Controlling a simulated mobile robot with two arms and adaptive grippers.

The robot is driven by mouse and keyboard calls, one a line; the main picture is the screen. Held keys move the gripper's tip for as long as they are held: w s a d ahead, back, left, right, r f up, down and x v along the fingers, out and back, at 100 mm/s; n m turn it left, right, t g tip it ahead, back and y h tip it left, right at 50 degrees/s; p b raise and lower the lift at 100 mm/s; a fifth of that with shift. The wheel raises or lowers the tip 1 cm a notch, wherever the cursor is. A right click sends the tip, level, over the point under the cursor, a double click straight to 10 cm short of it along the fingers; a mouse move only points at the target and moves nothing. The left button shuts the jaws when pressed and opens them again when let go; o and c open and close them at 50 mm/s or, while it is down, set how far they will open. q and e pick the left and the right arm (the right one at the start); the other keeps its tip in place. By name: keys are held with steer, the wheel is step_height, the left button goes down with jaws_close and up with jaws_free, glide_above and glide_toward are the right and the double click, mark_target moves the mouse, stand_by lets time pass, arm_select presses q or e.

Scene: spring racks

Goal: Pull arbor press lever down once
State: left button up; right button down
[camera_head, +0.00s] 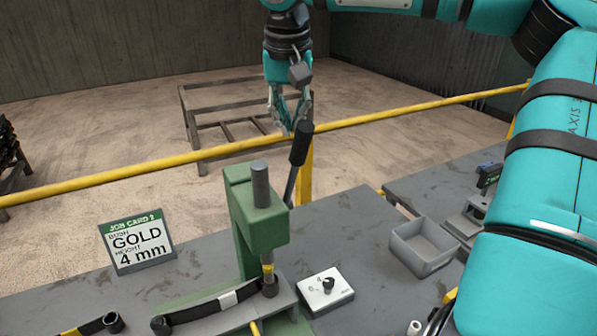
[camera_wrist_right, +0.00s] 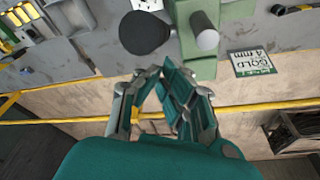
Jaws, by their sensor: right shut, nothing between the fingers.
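The green arbor press (camera_head: 250,215) stands on the grey bench, with a grey ram. Its lever has a black grip (camera_head: 301,143) and points up, tilted slightly right. In the right wrist view the press (camera_wrist_right: 200,65) is at the top, with the black grip (camera_wrist_right: 146,33) seen end-on. My right gripper (camera_head: 287,128) is just above and beside the top of the grip in the head view. Its fingertips (camera_wrist_right: 160,72) are together, with nothing between them, and appear apart from the grip. My left gripper is not in view.
A job card (camera_head: 138,240) reading GOLD, 4 mm stands left of the press. A white control box (camera_head: 325,291) with a black knob and a grey bin (camera_head: 423,246) are to the right. A yellow rail (camera_head: 400,112) runs behind the bench.

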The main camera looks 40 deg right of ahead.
mark_target(309, 146)
stand_by(0.4)
steer(key=shift+s, duration=0.1)
steer(key=shift+s+a+b, duration=0.2)
steer(key=shift+s+a, duration=0.05)
steer(key=shift+s, duration=0.45)
steer(key=shift+s+a+b, duration=0.2)
steer(key=shift+s, duration=0.45)
steer(key=shift+s+a+f+b, duration=0.2)
steer(key=shift+s+f+b, duration=0.2)
steer(key=shift+s, duration=0.1)
steer(key=shift+s+a+f+b, duration=0.15)
steer(key=shift+s+f+b, duration=0.2)
steer(key=shift+s+f, duration=0.1)
steer(key=shift+s+a+f+b, duration=0.1)
steer(key=shift+s+f+b, duration=0.15)
steer(key=shift+s, duration=0.15)
steer(key=shift+s+a+f+b, duration=0.1)
steer(key=shift+s+b, duration=0.1)
steer(key=shift+s, duration=0.2)
